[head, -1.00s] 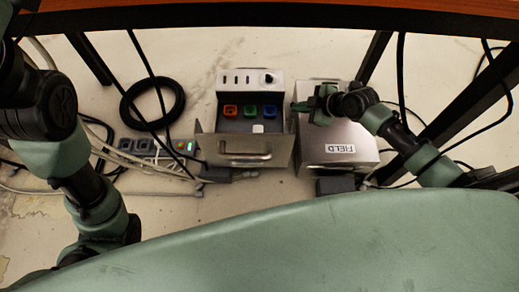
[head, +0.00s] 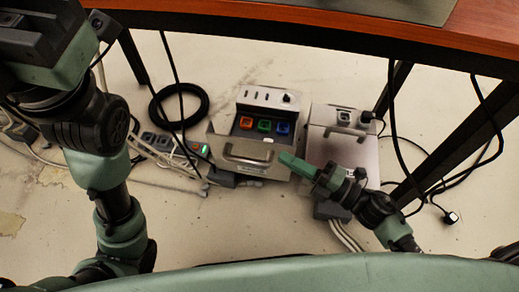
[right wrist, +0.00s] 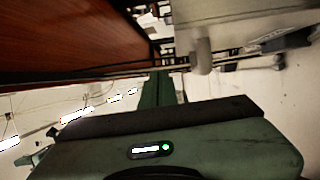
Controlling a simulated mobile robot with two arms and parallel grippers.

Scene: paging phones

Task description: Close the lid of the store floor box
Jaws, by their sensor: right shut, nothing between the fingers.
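An open metal box (head: 262,97) on the floor has red, green and blue square buttons inside. Its lid (head: 232,167), with a curved handle (head: 248,162), stands open at the near side. No store floor label is readable on it. My right gripper (head: 286,159) is shut and empty, its green fingers beside the right end of this lid; I cannot tell whether they touch. The right wrist view shows the green fingers (right wrist: 158,90) from behind, close together.
A closed metal box (head: 325,116) stands just right, partly behind my right arm. A black cable coil (head: 180,103), power strips and cables lie left. A wooden tabletop (head: 380,30) with dark legs is overhead.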

